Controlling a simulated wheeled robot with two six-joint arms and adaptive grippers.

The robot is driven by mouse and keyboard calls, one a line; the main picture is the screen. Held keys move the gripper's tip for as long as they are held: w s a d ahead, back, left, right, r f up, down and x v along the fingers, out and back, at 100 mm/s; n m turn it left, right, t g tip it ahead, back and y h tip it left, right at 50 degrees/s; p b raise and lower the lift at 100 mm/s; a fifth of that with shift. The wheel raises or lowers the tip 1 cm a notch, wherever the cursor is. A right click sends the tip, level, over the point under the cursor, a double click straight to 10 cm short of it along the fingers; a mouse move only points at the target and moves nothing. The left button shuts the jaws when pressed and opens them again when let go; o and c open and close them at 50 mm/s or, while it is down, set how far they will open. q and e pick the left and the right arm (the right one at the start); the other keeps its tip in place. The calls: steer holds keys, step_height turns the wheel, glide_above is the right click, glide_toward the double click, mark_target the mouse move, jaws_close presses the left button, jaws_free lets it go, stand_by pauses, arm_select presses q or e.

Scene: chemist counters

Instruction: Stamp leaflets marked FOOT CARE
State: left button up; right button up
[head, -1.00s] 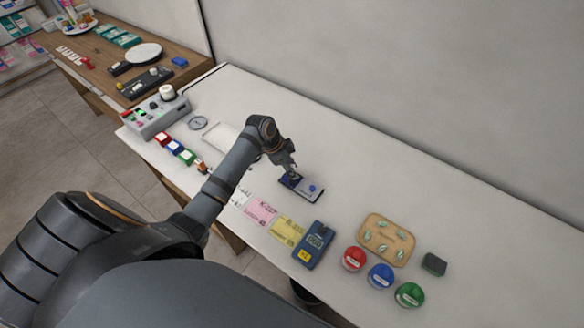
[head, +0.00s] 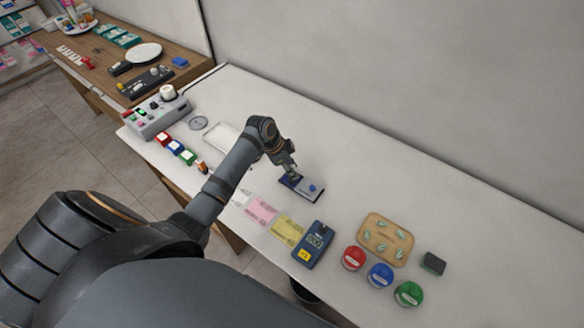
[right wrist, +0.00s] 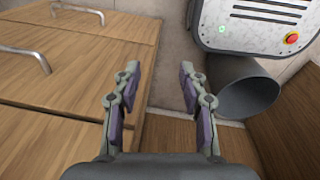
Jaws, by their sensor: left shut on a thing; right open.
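My left gripper (head: 289,174) is at the dark ink pad (head: 297,191) in the middle of the white counter. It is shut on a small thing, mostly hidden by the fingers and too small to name. Leaflets lie in a row near the front edge: a white one (head: 241,197), a pink one (head: 261,210) and a yellow one (head: 286,230). Their print is too small to read. My right gripper (right wrist: 158,88) is open and empty in the right wrist view, above wooden cabinet fronts.
A blue device (head: 314,244) lies right of the yellow leaflet. Red (head: 353,258), blue (head: 381,276) and green (head: 408,294) pots stand by a wooden tray (head: 370,225). A grey control box (head: 157,114) and coloured blocks (head: 175,147) are at left. The counter's back is clear.

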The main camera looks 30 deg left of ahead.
arm_select(q)
steer(key=shift+s, duration=0.1)
stand_by(0.3)
step_height(320, 180, up, 7)
steer(key=p, duration=0.7)
